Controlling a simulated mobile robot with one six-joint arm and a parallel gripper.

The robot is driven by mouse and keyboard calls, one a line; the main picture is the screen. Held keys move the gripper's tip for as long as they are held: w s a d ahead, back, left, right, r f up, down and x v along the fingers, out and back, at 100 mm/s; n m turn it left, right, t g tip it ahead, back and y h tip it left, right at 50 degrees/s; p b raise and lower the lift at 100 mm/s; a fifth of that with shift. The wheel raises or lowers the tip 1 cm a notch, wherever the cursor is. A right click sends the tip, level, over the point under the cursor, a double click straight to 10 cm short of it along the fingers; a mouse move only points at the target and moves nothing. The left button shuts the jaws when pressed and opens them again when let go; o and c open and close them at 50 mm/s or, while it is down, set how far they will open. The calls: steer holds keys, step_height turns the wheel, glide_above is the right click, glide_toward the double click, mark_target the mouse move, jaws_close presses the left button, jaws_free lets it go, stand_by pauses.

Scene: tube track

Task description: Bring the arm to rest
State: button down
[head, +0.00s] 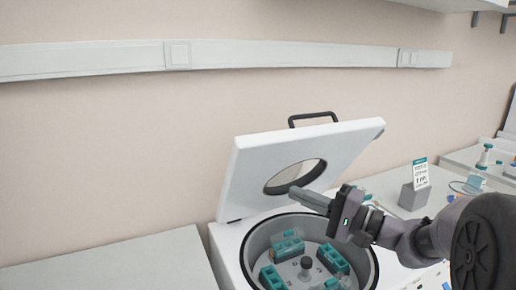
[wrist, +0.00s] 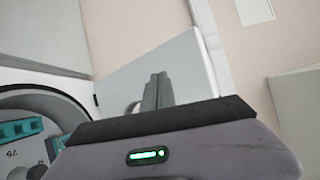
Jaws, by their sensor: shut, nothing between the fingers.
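My gripper (head: 306,196) is shut and empty. In the head view it reaches in from the right, in front of the raised lid and above the open centrifuge bowl. In the wrist view my gripper (wrist: 158,80) shows its two fingers pressed together, with the pale lid behind them. My arm comes in from the lower right corner of the head view.
A white centrifuge (head: 229,240) stands open, its lid (head: 250,165) tilted up with a round window and black handle. Teal tube holders (head: 272,277) sit in its rotor. A small sign stand (head: 414,195) is to the right. The bench (head: 110,268) at left is clear.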

steer(key=s+a+f+n+g+h, duration=0.1)
steer(key=s+a+f+g+h, duration=0.15)
steer(key=s, duration=0.45)
steer(key=s+a+f+n+g+h, duration=0.1)
steer(key=s+a+f+g, duration=0.1)
steer(key=s+a+g, duration=0.3)
steer(key=s+a+f+n+g+h, duration=0.1)
steer(key=s+a+f+h, duration=0.15)
steer(key=s, duration=0.55)
steer(key=s+d+f+t+h, duration=0.2)
steer(key=s+d+f+h, duration=0.2)
steer(key=s+d+h, duration=0.3)
steer(key=shift+s+d+t, duration=0.35)
steer(key=shift+s+d, duration=0.15)
steer(key=shift+s, duration=0.3)
